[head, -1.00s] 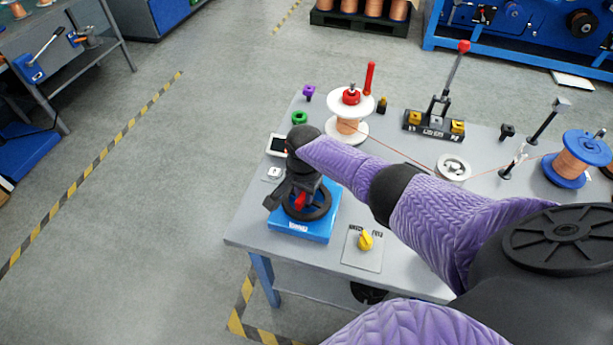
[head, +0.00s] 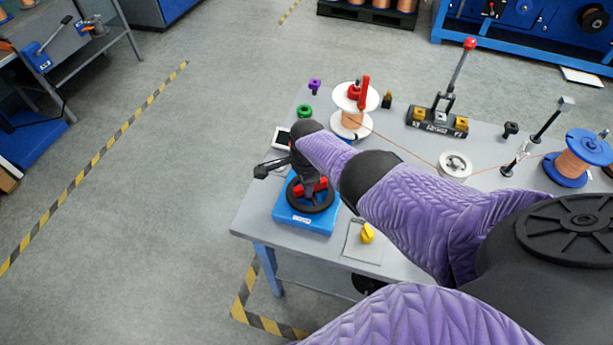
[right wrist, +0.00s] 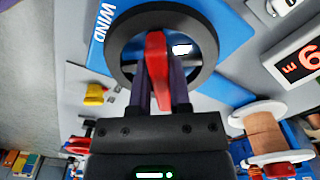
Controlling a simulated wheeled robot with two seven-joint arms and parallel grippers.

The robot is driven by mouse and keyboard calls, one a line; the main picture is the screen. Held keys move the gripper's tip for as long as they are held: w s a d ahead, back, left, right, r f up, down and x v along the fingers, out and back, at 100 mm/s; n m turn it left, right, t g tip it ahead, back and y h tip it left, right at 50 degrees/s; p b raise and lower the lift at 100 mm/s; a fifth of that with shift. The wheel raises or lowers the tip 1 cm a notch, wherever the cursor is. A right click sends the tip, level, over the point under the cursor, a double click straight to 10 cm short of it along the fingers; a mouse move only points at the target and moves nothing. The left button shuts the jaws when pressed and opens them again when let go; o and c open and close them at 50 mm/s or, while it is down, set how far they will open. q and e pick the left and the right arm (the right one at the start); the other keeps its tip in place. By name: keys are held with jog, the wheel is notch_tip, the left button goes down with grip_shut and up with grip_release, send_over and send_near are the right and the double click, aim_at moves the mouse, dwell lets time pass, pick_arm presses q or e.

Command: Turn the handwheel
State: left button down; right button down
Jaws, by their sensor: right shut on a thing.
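The handwheel is a black ring (head: 312,208) with a red bar (head: 322,184) across its middle, on a blue base (head: 300,219) near the table's left front corner. In the right wrist view the black ring (right wrist: 207,48) and red bar (right wrist: 157,48) fill the top middle, with the blue base marked "WIND" behind. My right gripper (head: 309,183) reaches down over the wheel. In the wrist view its fingers (right wrist: 160,88) are shut on the red bar, one on each side. My gripper and wrist hide part of the wheel in the head view. My left gripper is out of view.
A yellow knob (head: 367,233) sits on a plate at the front. A display with red digits (right wrist: 303,67) stands beside the base. Behind are green (head: 304,111) and purple (head: 314,86) knobs and a white-flanged copper spool (head: 350,121). The floor to the left is open.

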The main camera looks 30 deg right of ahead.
jog(key=shift+d, duration=0.1)
dwell(0.4)
jog(key=c, duration=0.6)
grip_release()
jog(key=shift+o, duration=0.2)
notch_tip(320, 180, up, 10)
jog(key=p, duration=0.8)
jog(key=shift+r, duration=0.1)
